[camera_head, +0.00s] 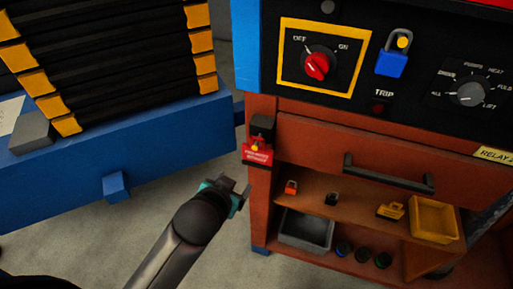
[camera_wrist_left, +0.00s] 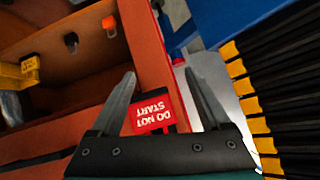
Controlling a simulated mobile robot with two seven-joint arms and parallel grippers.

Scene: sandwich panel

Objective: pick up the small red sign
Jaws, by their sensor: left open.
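The small red sign (camera_head: 257,156) with white text hangs on the left post of the orange-red cabinet, below a dark holder (camera_head: 263,128). In the left wrist view the sign (camera_wrist_left: 153,113) reads "DO NOT START" upside down and shows between my two fingers. My left gripper (camera_head: 236,187) is open and empty, below and a little left of the sign in the head view. In the wrist view the fingers (camera_wrist_left: 161,75) point towards the cabinet post. How far the sign is from them in depth is hard to tell. My right gripper is not in view.
The cabinet has a drawer handle (camera_head: 388,174), and shelves with a red padlock (camera_head: 291,187), a black padlock (camera_head: 331,198), a yellow bin (camera_head: 433,219) and a grey bin (camera_head: 306,228). A blue machine (camera_head: 150,150) with black-and-yellow bellows stands left. Grey floor lies between.

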